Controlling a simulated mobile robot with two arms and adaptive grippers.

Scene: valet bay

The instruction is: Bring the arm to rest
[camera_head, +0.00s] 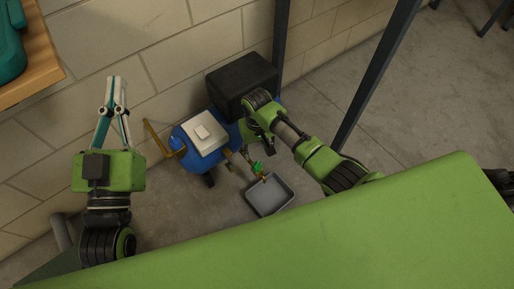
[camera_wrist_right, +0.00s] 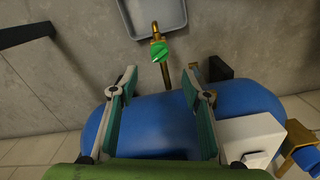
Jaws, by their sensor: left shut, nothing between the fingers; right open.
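My left gripper (camera_head: 113,82) is shut and empty, pointing up in front of the block wall at the left of the head view. My right arm reaches in from the right of the head view, and its wrist mostly hides the right gripper there. In the right wrist view my right gripper (camera_wrist_right: 160,82) is open, with nothing between its fingers. Its fingers show in front of a blue tank (camera_wrist_right: 153,110). A brass pipe with a green valve handle (camera_wrist_right: 161,52) shows beyond the fingertips. I cannot tell whether the fingers touch the tank.
The blue tank (camera_head: 181,140) carries a white box (camera_head: 205,133). A grey tray (camera_head: 268,206) lies on the floor by the green handle (camera_head: 257,168). A black box (camera_head: 238,78) stands behind. A wooden shelf (camera_head: 42,72) juts in upper left.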

